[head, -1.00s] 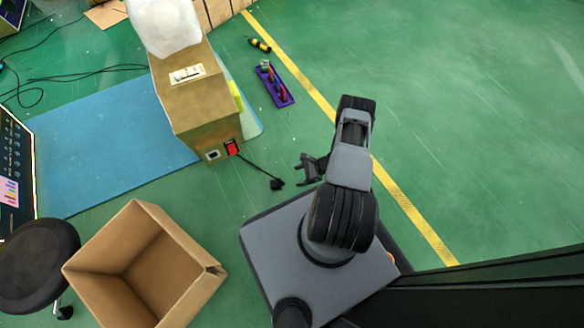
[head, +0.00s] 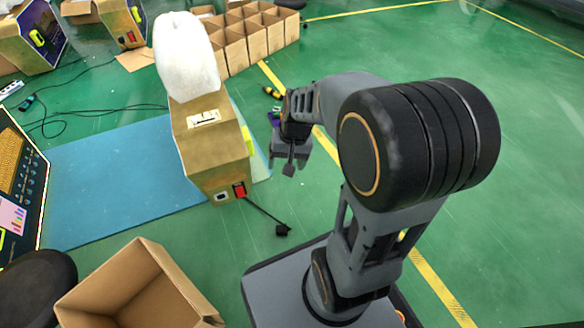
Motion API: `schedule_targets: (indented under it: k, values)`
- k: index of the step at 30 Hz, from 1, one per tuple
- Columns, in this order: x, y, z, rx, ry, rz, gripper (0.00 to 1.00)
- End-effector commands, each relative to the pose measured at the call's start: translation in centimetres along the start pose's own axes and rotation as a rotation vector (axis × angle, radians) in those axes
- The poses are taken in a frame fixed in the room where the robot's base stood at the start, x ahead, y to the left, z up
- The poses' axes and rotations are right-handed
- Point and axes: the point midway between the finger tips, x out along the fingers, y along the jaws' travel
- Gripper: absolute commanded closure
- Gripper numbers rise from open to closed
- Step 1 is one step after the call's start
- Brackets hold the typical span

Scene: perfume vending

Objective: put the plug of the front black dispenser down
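A gold-brown dispenser (head: 212,150) with a white wrapped top stands at the blue mat's right end. A short black cable runs from its lower right side to a black plug (head: 282,230) on the green floor. A dark machine (head: 18,185) with a lit panel is cut off at the left edge; which unit is the front black dispenser is unclear. My gripper (head: 289,165) is above and apart from the floor plug in the picture. A small dark piece shows between its fingers; I cannot tell whether it is a held object or part of the gripper.
An open cardboard box (head: 140,290) and a black round stool (head: 38,290) stand at lower left. A blue mat (head: 115,180) lies left. Divided cardboard cartons (head: 250,35) stand behind. Cables and a power strip (head: 12,90) lie at upper left. Floor at right is clear.

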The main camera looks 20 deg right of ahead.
Motion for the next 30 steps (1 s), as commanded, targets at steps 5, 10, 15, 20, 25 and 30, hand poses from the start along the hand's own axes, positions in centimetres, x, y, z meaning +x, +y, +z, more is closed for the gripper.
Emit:
schedule_targets:
  k: [5,10,15,20,25,30]
  values:
    - [-3.4,-0.6,4.1,-0.198,0.129,0.09,0.26]
    - [-4.7,-0.4,6.2,-0.301,0.203,0.142,0.26]
    - [-5.2,-0.3,7.0,-0.343,0.235,0.164,0.26]
    - [-5.2,-0.2,7.1,-0.349,0.239,0.168,0.26]
    - [-5.3,-0.2,7.1,-0.348,0.239,0.167,0.26]
    - [-6.1,-0.3,7.1,-0.35,0.239,0.173,0.26]
